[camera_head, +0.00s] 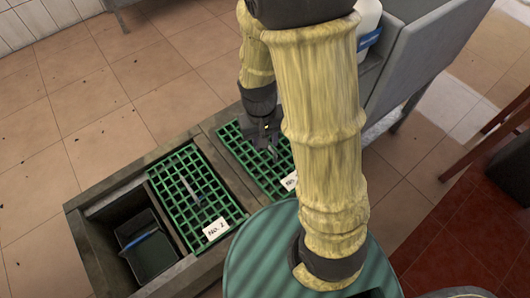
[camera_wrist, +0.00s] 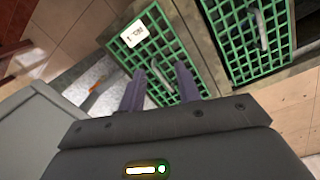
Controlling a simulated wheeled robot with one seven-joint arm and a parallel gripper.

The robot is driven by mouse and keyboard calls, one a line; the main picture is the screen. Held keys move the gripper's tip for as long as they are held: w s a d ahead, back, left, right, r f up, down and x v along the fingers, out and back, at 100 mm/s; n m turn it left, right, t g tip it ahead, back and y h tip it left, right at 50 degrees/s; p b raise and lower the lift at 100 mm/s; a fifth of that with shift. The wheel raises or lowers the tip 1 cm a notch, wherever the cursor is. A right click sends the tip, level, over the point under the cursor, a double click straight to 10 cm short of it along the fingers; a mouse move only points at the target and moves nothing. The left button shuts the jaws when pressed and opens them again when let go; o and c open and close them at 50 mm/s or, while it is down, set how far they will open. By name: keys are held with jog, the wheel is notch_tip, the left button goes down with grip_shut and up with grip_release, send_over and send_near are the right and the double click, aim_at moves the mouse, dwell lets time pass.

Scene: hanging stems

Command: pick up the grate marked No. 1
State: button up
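The green grate marked No. 1 (camera_wrist: 128,62) lies under my gripper in the wrist view. Its white tag appears upside down, and a grey bar handle (camera_wrist: 160,75) stands on it. In the head view this grate (camera_head: 240,147) is partly hidden by my arm, with only part of its tag showing. My gripper (camera_wrist: 160,72) is open, its two fingers apart, with the handle between them in the picture. I cannot tell how high the fingertips are above the handle. In the head view my gripper (camera_head: 269,137) points down over the grate.
A second green grate (camera_head: 178,215), tagged apparently No. 2, lies to the left; it also shows in the wrist view (camera_wrist: 240,55). Left of it is an open compartment holding a dark tray (camera_head: 150,262) with a blue bar. A grey cabinet (camera_head: 420,55) stands behind right.

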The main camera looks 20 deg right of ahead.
jog(key=w+a+f+n+h+b, duration=0.1)
jog(key=a+f+h, duration=0.15)
jog(key=f, duration=0.35)
jog(key=w+a+f+g+h+b, duration=0.1)
jog(key=f+h, duration=0.2)
jog(key=f, duration=0.2)
jog(key=w+a+f+n+h+b, duration=0.1)
jog(key=f+h, duration=0.2)
jog(key=f, duration=0.3)
jog(key=w+a+f+n+t+h, duration=0.2)
jog(key=w+a+t+h, duration=0.1)
jog(key=a+t+h, duration=0.2)
jog(key=shift+a+f+t+b, duration=0.35)
jog(key=shift+a+t+b, duration=0.1)
jog(key=shift+a+t, duration=0.65)
jog(key=shift+w+a+h, duration=0.1)
jog(key=shift+h, duration=0.15)
jog(key=b, duration=0.5)
send_over(256, 159)
jog(key=shift+a+f, duration=0.2)
jog(key=shift+f, duration=1.05)
jog(key=shift+d+p, duration=0.2)
jog(key=shift+p, duration=0.1)
